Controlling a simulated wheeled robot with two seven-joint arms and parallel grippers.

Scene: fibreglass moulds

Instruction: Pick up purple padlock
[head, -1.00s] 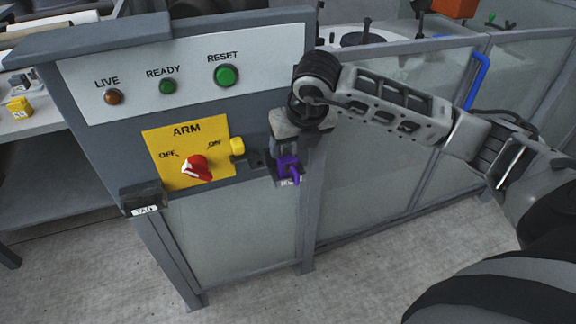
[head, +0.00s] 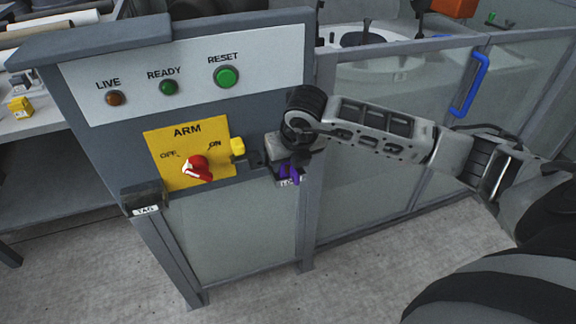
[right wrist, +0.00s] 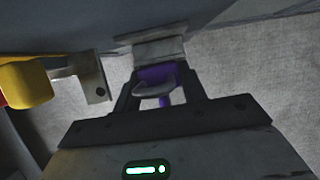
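The purple padlock (head: 289,171) is at the small labelled holder (head: 288,183) on the panel's lower right edge. In the head view my right gripper (head: 284,160) is over it from above and hides much of it. In the right wrist view the padlock (right wrist: 158,76) lies between the two fingertips of my right gripper (right wrist: 158,86), with a grey curved part in front of it. The fingers stand apart, one on each side, very near the padlock; I see no clear grip. My left gripper is not in view.
The panel has a red switch (head: 197,168) on a yellow plate and a yellow part (head: 237,147) close left of my gripper. A metal bracket (right wrist: 95,80) also stands left of the fingers. A glazed fence with a blue handle (head: 468,86) runs right.

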